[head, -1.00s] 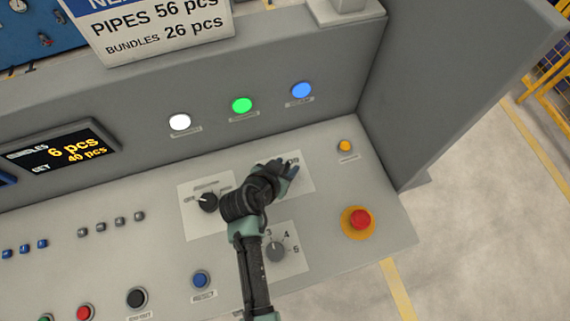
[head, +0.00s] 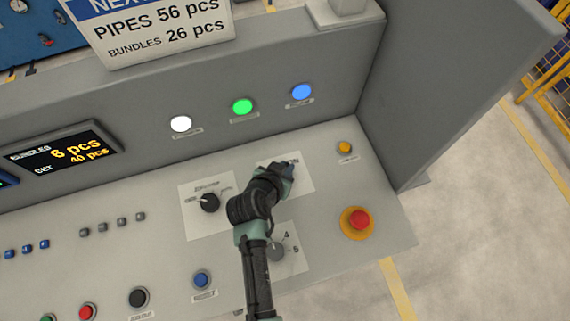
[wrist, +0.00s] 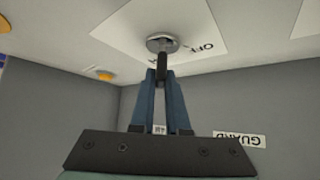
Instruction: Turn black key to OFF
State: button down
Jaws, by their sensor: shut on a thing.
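The black key (wrist: 161,68) sits in a round metal lock (wrist: 162,42) on a white label plate (wrist: 125,35) in the wrist view. The word OFF shows upside down beside the lock. My gripper (wrist: 161,76) has its two blue fingers closed on the key. In the head view my gripper (head: 287,170) is over the upper right label plate (head: 304,178) of the panel, and my wrist hides the key and lock there.
A black selector knob (head: 209,203) is left of my wrist, and a grey numbered knob (head: 276,252) is below it, partly hidden by my arm. A red emergency button (head: 359,219) and a yellow button (head: 344,147) are to the right. A wall stands behind the panel.

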jog(key=n+y+p, duration=0.2)
jog(key=n+p, duration=0.1)
jog(key=shift+r+t+y, duration=0.2)
jog(key=shift+t+y, duration=0.1)
jog(key=shift+t, duration=0.1)
jog(key=shift+f+n+y, duration=0.1)
jog(key=shift+n+y, duration=0.5)
jog(key=shift+n, duration=0.3)
jog(key=shift+f+n+y, duration=0.2)
jog(key=shift+n+y, duration=0.6)
jog(key=shift+n, duration=0.2)
jog(key=n+y+b, duration=0.1)
jog(key=n+b, duration=0.1)
jog(key=b, duration=0.1)
jog(key=shift+w+f+g+y, duration=0.1)
jog(key=shift+f+g+y, duration=0.1)
jog(key=shift+g+y, duration=0.2)
jog(key=n+g+y+b, duration=0.1)
jog(key=n+b, duration=0.2)
jog(key=shift+d+y+b, duration=0.1)
jog(key=shift+y+b, duration=0.3)
jog(key=n+g+y+b, duration=0.2)
jog(key=n+b, duration=0.2)
jog(key=shift+r, duration=0.1)
jog(key=shift+r+n+g+y+b, duration=0.1)
jog(key=shift+n+g+y+b, duration=0.2)
jog(key=shift+n+g+b, duration=0.3)
jog(key=c, duration=0.9)
grip_release()
